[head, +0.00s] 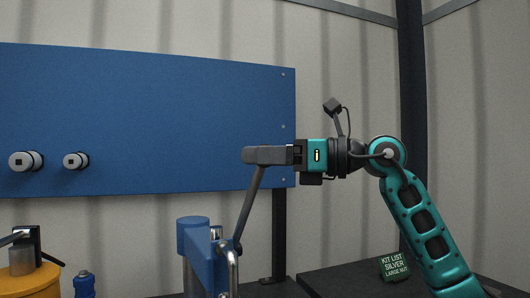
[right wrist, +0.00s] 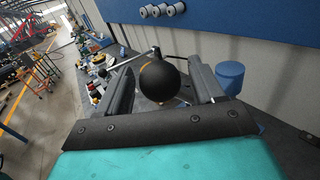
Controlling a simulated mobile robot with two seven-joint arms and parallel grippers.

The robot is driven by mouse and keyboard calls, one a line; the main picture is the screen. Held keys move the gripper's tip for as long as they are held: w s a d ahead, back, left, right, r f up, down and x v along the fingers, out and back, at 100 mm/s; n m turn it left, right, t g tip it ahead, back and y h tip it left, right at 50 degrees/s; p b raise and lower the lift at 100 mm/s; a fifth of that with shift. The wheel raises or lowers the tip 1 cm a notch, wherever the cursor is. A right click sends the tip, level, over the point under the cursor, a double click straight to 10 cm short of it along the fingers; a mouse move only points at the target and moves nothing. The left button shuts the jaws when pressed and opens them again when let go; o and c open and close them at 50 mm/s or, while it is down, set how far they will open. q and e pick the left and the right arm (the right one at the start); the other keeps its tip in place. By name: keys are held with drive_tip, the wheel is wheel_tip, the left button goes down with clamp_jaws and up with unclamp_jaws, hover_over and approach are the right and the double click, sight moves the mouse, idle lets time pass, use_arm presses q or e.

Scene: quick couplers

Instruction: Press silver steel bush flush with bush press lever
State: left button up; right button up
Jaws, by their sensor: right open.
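The bush press lever (head: 250,208) is a dark rod rising, tilted to the right, from the blue bush press (head: 195,242) at the lower middle of the head view. My right gripper (head: 248,155) is level at the rod's upper end and points left. In the right wrist view, the lever's black ball knob (right wrist: 163,84) sits between the two open fingers of my right gripper (right wrist: 162,70), with a gap visible on each side. The gripper hides the knob in the head view. I cannot make out the silver steel bush. My left gripper is not in view.
A blue panel (head: 150,110) with two silver couplers stands behind the press. A green card (head: 394,266) reading "KIT LIST SILVER LARGE NUT" stands on the dark bench (head: 340,280) at right.

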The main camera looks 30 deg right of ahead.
clamp_jaws()
idle(0.7)
